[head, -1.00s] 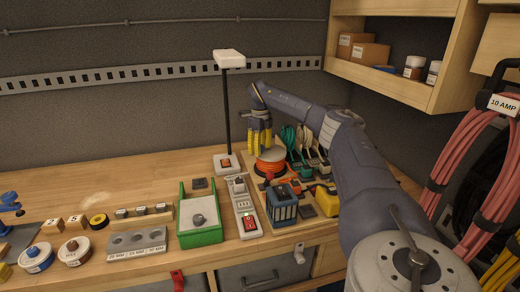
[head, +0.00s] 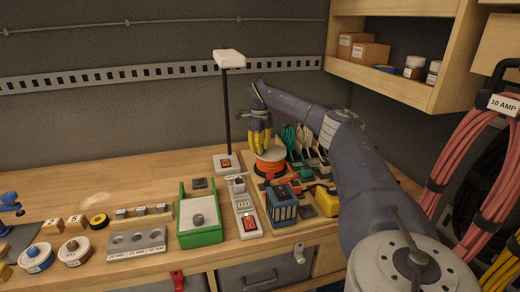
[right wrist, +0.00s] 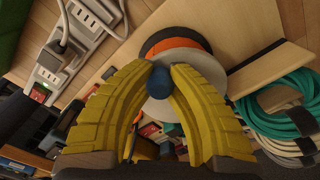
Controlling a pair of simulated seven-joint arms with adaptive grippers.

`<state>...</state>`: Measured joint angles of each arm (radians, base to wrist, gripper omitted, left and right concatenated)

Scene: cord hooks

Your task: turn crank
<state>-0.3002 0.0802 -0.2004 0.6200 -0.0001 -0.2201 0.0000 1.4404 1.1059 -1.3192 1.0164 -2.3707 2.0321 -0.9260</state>
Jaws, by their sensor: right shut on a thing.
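An orange cable reel (head: 270,168) with a pale round top stands at the back right of the bench; its orange cord and pale disc also show in the right wrist view (right wrist: 188,58). A blue crank knob (right wrist: 158,82) stands up from the disc. My right gripper (head: 262,152), with yellow fingers, is just above the reel in the head view. In the right wrist view its two fingertips (right wrist: 161,72) are shut on the blue knob from both sides. The crank arm under the knob is mostly hidden. My left gripper is not in view.
Green and pale cord coils (head: 290,138) hang close right of the reel. A power strip (head: 244,205) with a plug and a lamp post (head: 227,115) stand to its left. A blue crate (head: 282,206) is in front. The bench at the back left is clear.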

